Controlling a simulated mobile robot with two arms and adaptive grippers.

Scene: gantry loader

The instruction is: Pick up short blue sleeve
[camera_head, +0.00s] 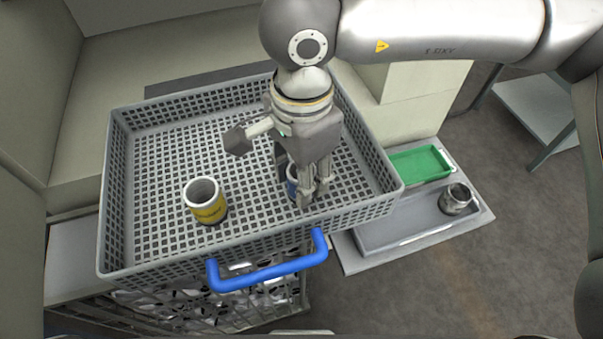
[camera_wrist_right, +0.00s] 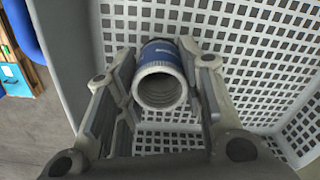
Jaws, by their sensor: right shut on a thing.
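The short blue sleeve (camera_wrist_right: 160,73) is a white ring with a blue band, and it sits between the fingers of my right gripper (camera_wrist_right: 158,85) in the right wrist view. In the head view the blue sleeve (camera_head: 292,180) is partly hidden behind the fingers of my right gripper (camera_head: 306,188). The gripper is shut on it, inside the grey basket near its front right part. I cannot tell whether the sleeve touches the basket floor. My left gripper does not show.
A yellow and white sleeve (camera_head: 206,203) stands in the grey mesh basket (camera_head: 115,200), left of my gripper. The basket has a blue handle (camera_head: 268,273) at its front. A green tray (camera_head: 420,165) and a metal cup (camera_head: 456,198) on a grey tray (camera_head: 405,228) stand to the right.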

